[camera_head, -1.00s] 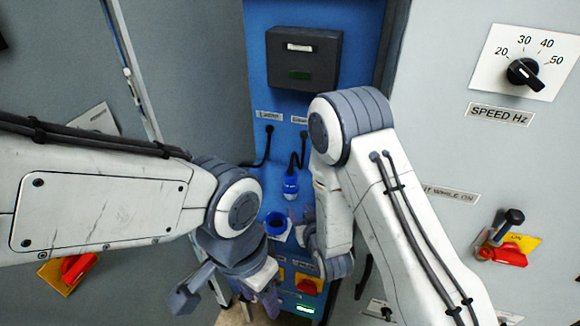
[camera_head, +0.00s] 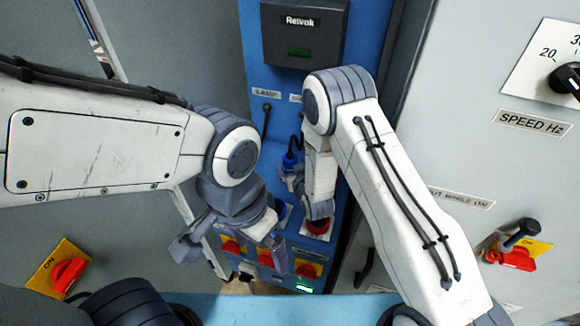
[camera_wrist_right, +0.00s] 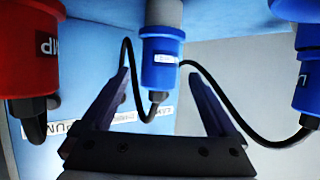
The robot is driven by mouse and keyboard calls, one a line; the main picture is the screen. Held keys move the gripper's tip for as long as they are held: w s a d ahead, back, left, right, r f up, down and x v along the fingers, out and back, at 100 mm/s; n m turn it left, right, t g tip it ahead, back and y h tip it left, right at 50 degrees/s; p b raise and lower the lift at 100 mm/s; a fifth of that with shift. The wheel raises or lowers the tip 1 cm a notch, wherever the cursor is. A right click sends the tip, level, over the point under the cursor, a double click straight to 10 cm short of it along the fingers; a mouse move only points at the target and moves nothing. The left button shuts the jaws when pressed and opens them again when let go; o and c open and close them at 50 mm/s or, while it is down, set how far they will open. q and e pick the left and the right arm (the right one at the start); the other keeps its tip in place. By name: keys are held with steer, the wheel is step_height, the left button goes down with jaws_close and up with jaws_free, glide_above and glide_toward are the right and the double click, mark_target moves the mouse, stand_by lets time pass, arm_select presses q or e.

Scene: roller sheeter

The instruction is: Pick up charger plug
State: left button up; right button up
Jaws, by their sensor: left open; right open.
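A blue plug (camera_head: 291,159) with a black cord is at the front of the blue panel in the head view, partly hidden by my right gripper. In the right wrist view a blue plug (camera_wrist_right: 161,55) with a grey end and a small white label stands just beyond my open right gripper (camera_wrist_right: 157,82), roughly centred between its fingers. Contact is not visible. I cannot read "charger" on any plug. My left gripper (camera_head: 230,250) is open and empty, lower and to the left, in front of the panel's red switches.
A red plug (camera_wrist_right: 30,50) is close on the left in the wrist view, and another blue plug (camera_wrist_right: 310,80) is at its right edge. Red switches on yellow plates (camera_head: 308,264) line the lower panel. A dark box (camera_head: 303,33) is above. Grey cabinets flank the panel.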

steer(key=shift+p+x, duration=0.45)
steer(key=shift+x, duration=1.2)
jaws_close()
steer(key=shift+r, duration=0.1)
